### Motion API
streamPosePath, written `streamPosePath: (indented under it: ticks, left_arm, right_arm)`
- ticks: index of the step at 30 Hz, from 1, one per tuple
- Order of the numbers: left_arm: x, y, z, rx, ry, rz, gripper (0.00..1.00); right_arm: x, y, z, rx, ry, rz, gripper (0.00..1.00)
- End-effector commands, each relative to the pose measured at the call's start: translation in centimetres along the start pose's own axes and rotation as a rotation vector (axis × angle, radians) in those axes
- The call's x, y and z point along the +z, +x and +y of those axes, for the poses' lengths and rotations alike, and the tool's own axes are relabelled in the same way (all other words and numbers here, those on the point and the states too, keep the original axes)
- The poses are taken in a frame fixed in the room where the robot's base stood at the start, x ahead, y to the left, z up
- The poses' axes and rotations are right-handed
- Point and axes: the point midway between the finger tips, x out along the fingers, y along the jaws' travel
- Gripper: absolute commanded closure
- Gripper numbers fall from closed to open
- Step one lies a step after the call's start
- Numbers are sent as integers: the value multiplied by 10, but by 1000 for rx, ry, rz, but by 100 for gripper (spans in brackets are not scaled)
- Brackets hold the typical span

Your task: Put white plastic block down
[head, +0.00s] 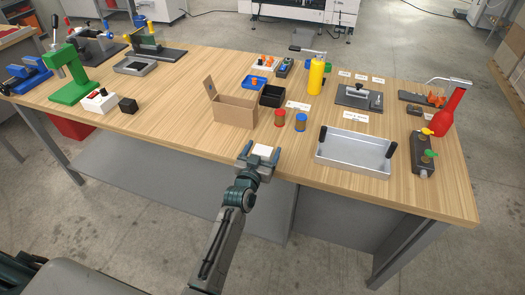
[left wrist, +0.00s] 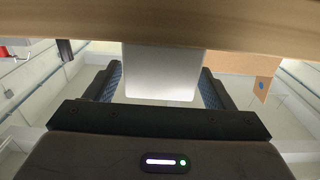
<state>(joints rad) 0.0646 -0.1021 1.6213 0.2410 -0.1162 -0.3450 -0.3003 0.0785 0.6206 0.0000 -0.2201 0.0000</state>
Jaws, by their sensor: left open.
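The white plastic block (head: 261,150) is at the front edge of the wooden table, between the fingers of my left gripper (head: 260,154). In the left wrist view the block (left wrist: 162,75) shows as a pale slab between the two dark fingers of the left gripper (left wrist: 162,88). The fingers are apart, one on each side of the block. I cannot tell whether either finger touches it. The block's far end is hidden behind the table edge in the left wrist view. My right gripper is not in view.
An open cardboard box (head: 234,110) stands just behind the block.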

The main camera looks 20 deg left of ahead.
Motion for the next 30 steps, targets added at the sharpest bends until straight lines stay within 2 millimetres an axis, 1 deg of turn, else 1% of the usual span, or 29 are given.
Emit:
streamPosePath:
  ticks: [5, 6, 8, 9, 18, 21, 25, 30]
  left_arm:
    - [-5, -1, 0, 0, 0, 0, 24]
    - [0, -6, 0, 0, 0, -1, 24]
    - [1, -16, 0, 0, 0, -1, 24]
    - [2, -23, 0, 0, 0, -2, 24]
    - [2, -87, 0, 0, -1, -2, 24]
    - [0, -103, 0, -1, -1, 0, 24]
    - [-1, -115, 0, 0, -1, 0, 24]
    - [-3, -120, 0, 0, -1, 0, 24]
  right_arm:
    - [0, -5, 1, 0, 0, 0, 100]
    - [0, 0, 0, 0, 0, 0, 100]
    - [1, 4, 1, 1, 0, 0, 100]
    - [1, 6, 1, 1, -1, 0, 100]
    - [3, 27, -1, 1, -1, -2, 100]
    - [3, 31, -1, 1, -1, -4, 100]
    - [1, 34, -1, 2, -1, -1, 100]
    - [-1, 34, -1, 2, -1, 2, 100]
